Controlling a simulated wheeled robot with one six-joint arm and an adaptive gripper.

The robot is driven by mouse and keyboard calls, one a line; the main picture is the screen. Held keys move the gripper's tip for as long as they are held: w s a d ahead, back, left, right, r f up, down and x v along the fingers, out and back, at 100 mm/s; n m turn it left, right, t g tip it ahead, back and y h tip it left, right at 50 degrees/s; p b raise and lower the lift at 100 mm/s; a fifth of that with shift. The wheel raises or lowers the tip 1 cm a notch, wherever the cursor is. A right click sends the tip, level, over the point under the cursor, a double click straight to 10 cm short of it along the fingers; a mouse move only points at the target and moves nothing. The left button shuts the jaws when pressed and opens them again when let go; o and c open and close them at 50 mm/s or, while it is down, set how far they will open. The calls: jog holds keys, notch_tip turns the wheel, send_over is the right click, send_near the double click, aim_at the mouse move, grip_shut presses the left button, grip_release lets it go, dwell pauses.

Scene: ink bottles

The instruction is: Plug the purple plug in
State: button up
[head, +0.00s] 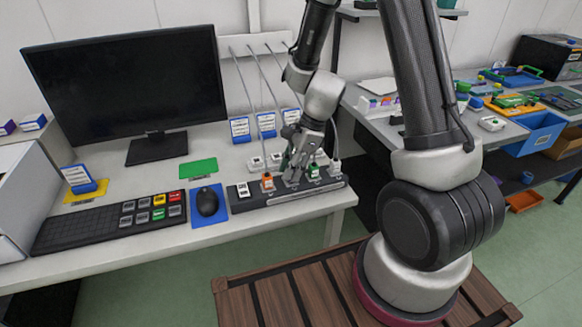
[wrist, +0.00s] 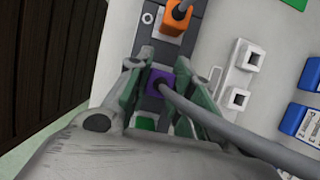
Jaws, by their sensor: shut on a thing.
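The purple plug (wrist: 157,83) with its thick grey cable is between the fingers of my gripper (wrist: 158,88) in the wrist view. The gripper is shut on it. In the head view my gripper (head: 292,180) points down at the dark power strip (head: 240,206), between an orange plug (head: 268,182) and a green plug (head: 314,172). The purple plug is hidden behind the fingers there. It is over the line of the strip, which shows in the wrist view (wrist: 192,40). I cannot tell whether it is seated in a socket.
The orange plug (wrist: 178,17) stands close beside my fingers. White sockets (wrist: 236,98) lie behind the strip. A mouse (head: 207,202) on a blue mat, a keyboard (head: 90,230) and a monitor (head: 130,85) are to the left. Grey cables hang from a wall rack (head: 255,48).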

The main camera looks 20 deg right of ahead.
jog(key=shift+f, duration=0.5)
dwell(1.0)
jog(key=o, duration=1.5)
jog(key=shift+r, duration=4.05)
